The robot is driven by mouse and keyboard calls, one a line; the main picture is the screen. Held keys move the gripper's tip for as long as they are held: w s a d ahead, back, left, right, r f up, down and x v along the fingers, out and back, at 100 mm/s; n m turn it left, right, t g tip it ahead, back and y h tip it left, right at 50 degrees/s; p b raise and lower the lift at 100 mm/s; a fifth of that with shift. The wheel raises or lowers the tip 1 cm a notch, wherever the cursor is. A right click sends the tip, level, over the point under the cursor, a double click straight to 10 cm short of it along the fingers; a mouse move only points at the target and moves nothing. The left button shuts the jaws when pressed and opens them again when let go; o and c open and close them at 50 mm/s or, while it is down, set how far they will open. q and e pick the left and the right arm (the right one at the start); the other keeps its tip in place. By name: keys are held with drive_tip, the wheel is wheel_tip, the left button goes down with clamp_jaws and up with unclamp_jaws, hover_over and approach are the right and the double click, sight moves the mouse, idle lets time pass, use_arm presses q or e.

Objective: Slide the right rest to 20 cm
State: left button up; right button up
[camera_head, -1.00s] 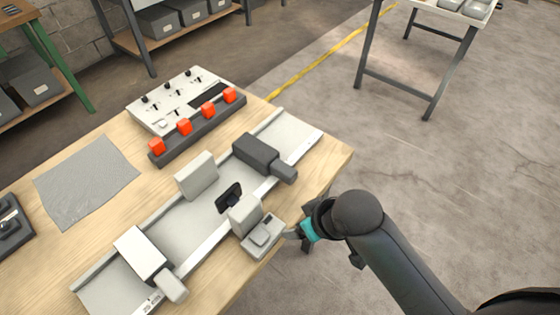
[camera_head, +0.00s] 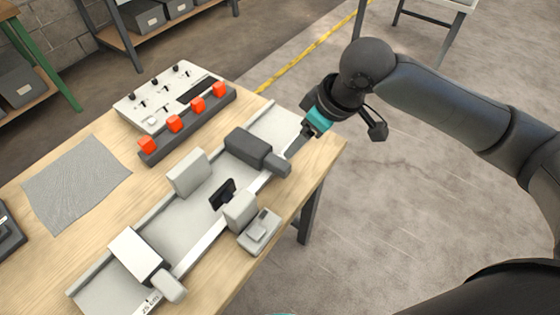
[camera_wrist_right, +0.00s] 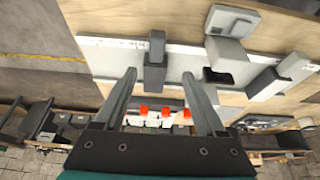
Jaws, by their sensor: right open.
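The right rest, a dark grey block (camera_head: 246,146) with a rounded handle (camera_head: 277,164), sits across the right part of a pale rail (camera_head: 200,247). My right gripper (camera_head: 292,152) is just right of the handle. In the right wrist view the dark rest (camera_wrist_right: 155,75) appears between the open fingers (camera_wrist_right: 160,74); I cannot tell whether they touch it. The left rest, a white block (camera_head: 134,254) with a grey handle, sits toward the rail's left end, beside a scale label (camera_head: 150,302). My left gripper is out of view.
Behind is a panel (camera_head: 170,95) and a bar with red buttons (camera_head: 188,125). A grey cloth (camera_head: 75,182) lies left.

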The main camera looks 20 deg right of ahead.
sight(281, 163)
drive_tip(key=b+x, duration=0.1)
drive_tip(key=x, duration=0.4)
drive_tip(key=b+x, duration=0.2)
drive_tip(key=x, duration=0.2)
drive_tip(key=b+x, duration=0.1)
drive_tip(key=x, duration=0.4)
drive_tip(key=shift+w+d+f, duration=0.2)
drive_tip(key=shift+w+f, duration=0.1)
drive_tip(key=shift+f, duration=0.05)
drive_tip(key=shift+c, duration=0.3)
clamp_jaws()
idle(0.6)
